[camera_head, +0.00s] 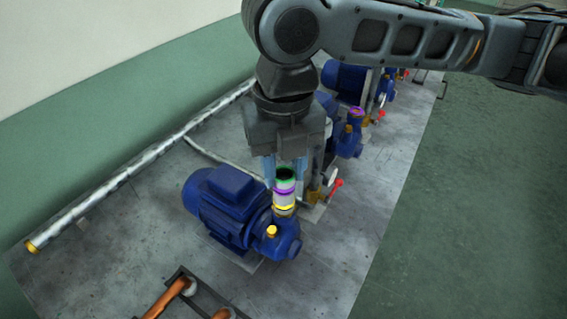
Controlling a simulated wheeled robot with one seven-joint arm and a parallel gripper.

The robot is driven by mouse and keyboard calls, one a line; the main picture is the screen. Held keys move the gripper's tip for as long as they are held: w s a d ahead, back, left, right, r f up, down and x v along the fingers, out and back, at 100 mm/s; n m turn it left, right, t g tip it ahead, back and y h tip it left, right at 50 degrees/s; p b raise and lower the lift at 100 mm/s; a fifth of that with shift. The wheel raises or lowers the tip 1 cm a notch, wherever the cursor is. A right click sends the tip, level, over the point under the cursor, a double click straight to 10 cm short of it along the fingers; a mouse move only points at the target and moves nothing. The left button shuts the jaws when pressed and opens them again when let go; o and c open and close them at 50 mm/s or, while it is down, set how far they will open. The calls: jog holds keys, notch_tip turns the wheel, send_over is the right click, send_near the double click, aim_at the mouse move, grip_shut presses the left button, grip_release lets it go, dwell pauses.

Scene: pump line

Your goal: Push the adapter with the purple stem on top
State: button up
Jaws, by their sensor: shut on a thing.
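The adapter (284,188) is a short upright cylinder with a dark green rim at its top, a purple band below it and a pale lower part. It stands over the outlet of the nearest blue pump (227,203), where a yellow ring shows at its lower end. I cannot tell whether it is fully seated there. My gripper (284,172) comes down from above and is shut on the adapter's upper part. The grey gripper body hides what lies right behind it.
More blue pumps stand behind; one has a purple-ringed outlet (355,112). Red-handled valves (336,184) sit close to the right of the adapter. A silver pipe (130,172) runs along the left. Copper pipes (170,298) lie at the front. The right floor is clear.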

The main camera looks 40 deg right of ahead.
jog(key=shift+f, duration=0.1)
jog(key=o, duration=1.1)
jog(key=shift+o, duration=0.2)
jog(key=shift+r+p, duration=2.4)
jog(key=shift+r, duration=0.65)
notch_tip(320, 180, up, 8)
jog(key=shift+f, duration=0.15)
